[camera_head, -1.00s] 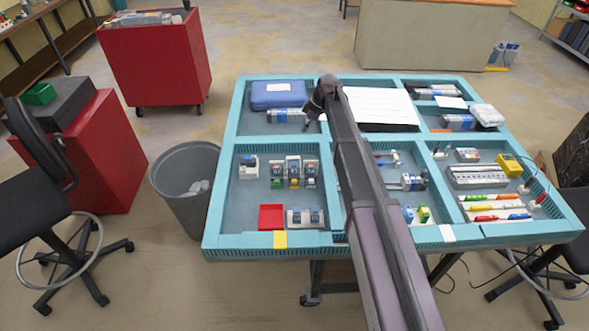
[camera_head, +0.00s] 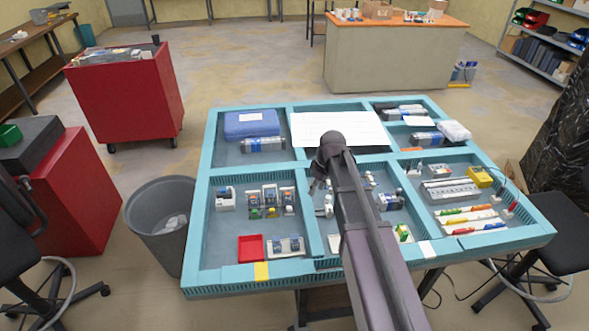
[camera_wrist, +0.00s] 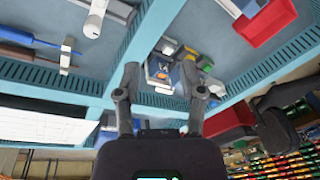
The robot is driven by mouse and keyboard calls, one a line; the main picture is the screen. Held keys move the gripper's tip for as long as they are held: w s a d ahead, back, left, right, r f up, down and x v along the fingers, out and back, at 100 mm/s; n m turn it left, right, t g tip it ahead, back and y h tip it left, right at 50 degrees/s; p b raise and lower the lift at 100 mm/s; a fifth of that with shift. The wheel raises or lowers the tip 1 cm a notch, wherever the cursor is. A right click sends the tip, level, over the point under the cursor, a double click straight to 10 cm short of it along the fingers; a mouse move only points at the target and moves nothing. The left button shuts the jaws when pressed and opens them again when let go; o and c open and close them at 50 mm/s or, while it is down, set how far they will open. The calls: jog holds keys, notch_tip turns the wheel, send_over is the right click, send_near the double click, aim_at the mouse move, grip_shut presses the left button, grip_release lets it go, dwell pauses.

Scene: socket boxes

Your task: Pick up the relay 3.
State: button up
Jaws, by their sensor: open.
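Several small relay modules stand in the left front compartment of the teal tray. Three form a row in the head view: a left one (camera_head: 253,202), a middle one (camera_head: 270,201) and a right one (camera_head: 288,201). I cannot tell which is relay 3. My gripper (camera_head: 317,187) is near the divider, right of the row. In the wrist view my gripper (camera_wrist: 160,73) is open, its fingers apart, with a relay module (camera_wrist: 158,68) showing beyond the gap. Nothing is visibly held. The modules partly overlap in the wrist view.
A single white module (camera_head: 225,198) stands left of the row. A red bin (camera_head: 250,248) and another module group (camera_head: 285,246) lie in front. Teal dividers (camera_head: 312,225) bound the compartment. A blue case (camera_head: 250,123) lies behind. A grey waste bin (camera_head: 160,215) stands left.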

jog(key=s+d+m+h, duration=0.1)
jog(key=s+d+m, duration=0.3)
jog(key=s, duration=0.4)
jog(key=s+d+m+h, duration=0.1)
jog(key=s+d+m, duration=0.3)
jog(key=s, duration=0.5)
jog(key=shift+s+d+f+m, duration=0.2)
jog(key=shift+d+m, duration=0.1)
jog(key=shift+d, duration=0.7)
jog(key=shift+a, duration=0.1)
